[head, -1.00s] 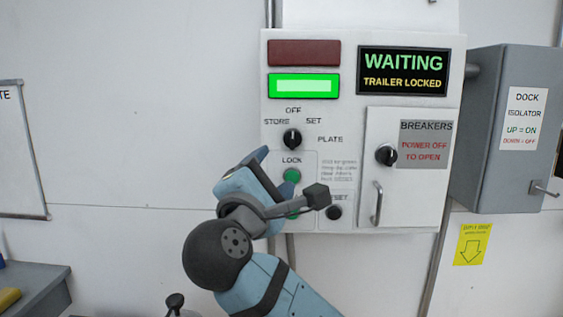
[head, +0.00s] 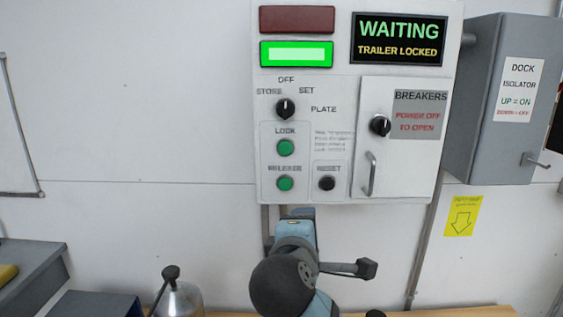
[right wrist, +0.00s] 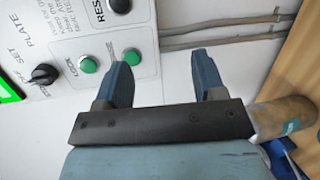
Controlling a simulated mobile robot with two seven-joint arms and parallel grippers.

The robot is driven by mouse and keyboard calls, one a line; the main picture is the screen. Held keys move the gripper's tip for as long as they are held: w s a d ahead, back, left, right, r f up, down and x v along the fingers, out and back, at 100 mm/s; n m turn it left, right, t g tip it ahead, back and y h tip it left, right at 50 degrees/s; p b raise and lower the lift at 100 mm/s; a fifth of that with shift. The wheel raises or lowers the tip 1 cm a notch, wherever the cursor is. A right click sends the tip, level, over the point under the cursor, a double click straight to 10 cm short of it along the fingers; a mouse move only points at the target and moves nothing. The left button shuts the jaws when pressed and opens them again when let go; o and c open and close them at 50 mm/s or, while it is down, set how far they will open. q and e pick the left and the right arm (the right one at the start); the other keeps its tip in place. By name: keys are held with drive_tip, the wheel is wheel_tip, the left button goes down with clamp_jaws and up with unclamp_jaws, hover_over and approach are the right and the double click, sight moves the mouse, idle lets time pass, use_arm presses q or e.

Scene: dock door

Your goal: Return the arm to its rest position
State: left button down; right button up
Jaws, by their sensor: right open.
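My right gripper (head: 297,213) is just below the lower edge of the white control panel (head: 342,180), its fingers mostly hidden by its own wrist. In the right wrist view the right gripper (right wrist: 166,72) has its two blue fingers wide apart with nothing between them. The panel's green LOCK button (head: 285,147), the green button below it (head: 285,183) and the black RESET button (head: 326,183) are uncovered in the head view. My left gripper is not in view.
The display (head: 398,39) reads WAITING, TRAILER LOCKED; the green lamp (head: 296,54) is lit. The breaker door (head: 418,165) is closed. A grey isolator box (head: 489,100) is at right. A metal can (head: 180,299) stands at lower left, beside a grey bench (head: 30,268).

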drive_tip(key=s+d+f+m+g+y, duration=0.1)
drive_tip(key=s+d+f+m+g, duration=0.5)
drive_tip(key=f, duration=0.6)
drive_tip(key=s+d+f+m+g+y, duration=0.1)
drive_tip(key=s+d+f+m, duration=0.1)
drive_tip(key=s+d+f, duration=0.65)
drive_tip(key=s+d+f+m+g+y, duration=0.1)
drive_tip(key=s+d+f+m+g, duration=0.1)
drive_tip(key=s+d+f+m, duration=0.35)
drive_tip(key=s+d+f+m+g+y, duration=0.1)
drive_tip(key=s+d+f+m+g, duration=0.15)
drive_tip(key=s+f, duration=0.55)
use_arm(q)
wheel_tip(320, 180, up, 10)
drive_tip(key=p, duration=1.1)
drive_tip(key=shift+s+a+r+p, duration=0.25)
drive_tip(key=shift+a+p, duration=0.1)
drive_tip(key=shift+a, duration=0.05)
use_arm(e)
drive_tip(key=w+a+n+t+y, duration=0.2)
drive_tip(key=w+a+t+y, duration=0.1)
drive_tip(key=a+t, duration=0.3)
drive_tip(key=shift+w+a+t, duration=0.15)
drive_tip(key=shift+w+t, duration=0.5)
drive_tip(key=shift+w, duration=0.1)
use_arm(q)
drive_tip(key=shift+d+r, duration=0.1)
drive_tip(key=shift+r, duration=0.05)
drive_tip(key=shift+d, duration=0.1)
